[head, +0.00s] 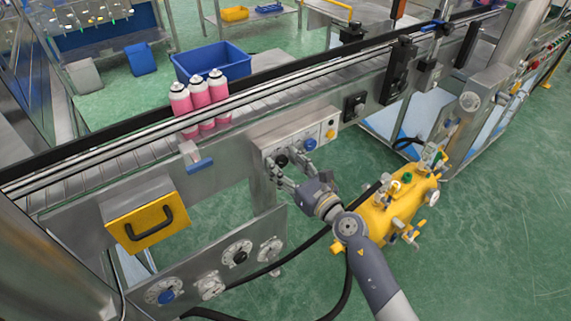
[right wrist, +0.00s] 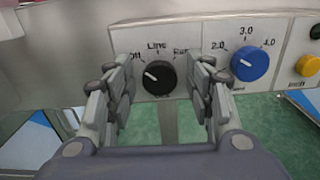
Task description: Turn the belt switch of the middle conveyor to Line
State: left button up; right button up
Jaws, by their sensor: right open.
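The belt switch is a black knob on a grey control box on the conveyor's side, in the head view (head: 282,160) and the right wrist view (right wrist: 159,78). Off, Line and Run are printed around it. Its white mark points up-left, towards Off. My right gripper (head: 287,169) is open in front of the box. In the right wrist view its fingers (right wrist: 160,88) stand on both sides of the knob, with gaps visible; I cannot tell how far they reach in depth. My left gripper is not in view.
A blue numbered knob (right wrist: 249,64) sits just right of the switch, then a yellow button (right wrist: 307,66). Pink cans (head: 200,100) stand on the belt above. A yellow tank (head: 398,205) stands close beside my right arm. A dial panel (head: 215,268) is lower left.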

jog(key=c, duration=1.1)
jog(key=shift+o, duration=0.2)
jog(key=shift+r+m+p, duration=0.1)
jog(key=shift+m+p, duration=0.6)
jog(key=shift+m, duration=0.3)
jog(key=shift+d+m+p, duration=0.1)
jog(key=shift+m+p, duration=0.6)
jog(key=shift+m, duration=0.5)
jog(key=m+p, duration=0.2)
jog(key=m, duration=0.3)
jog(key=shift+m, duration=0.4)
